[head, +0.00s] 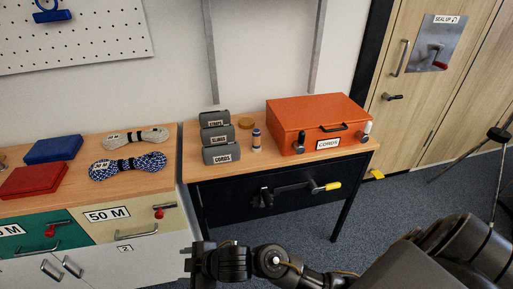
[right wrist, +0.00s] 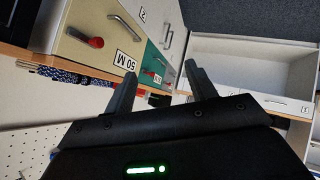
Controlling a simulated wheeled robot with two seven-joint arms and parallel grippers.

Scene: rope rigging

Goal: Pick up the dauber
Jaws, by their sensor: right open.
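A small blue-and-white bottle with a dark top (head: 256,140), which looks like the dauber, stands upright on the wooden bench, between the grey bins and the orange case. The right wrist view does not show it. My right gripper (head: 188,261) is low in front of the cabinets, below and left of the bottle and well apart from it. In the right wrist view its two fingers (right wrist: 158,62) are spread with nothing between them. My left gripper is not in view.
Rope coils (head: 127,165) lie on the left cabinet. A drawer with a yellow-tipped handle (head: 327,187) is below the bench.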

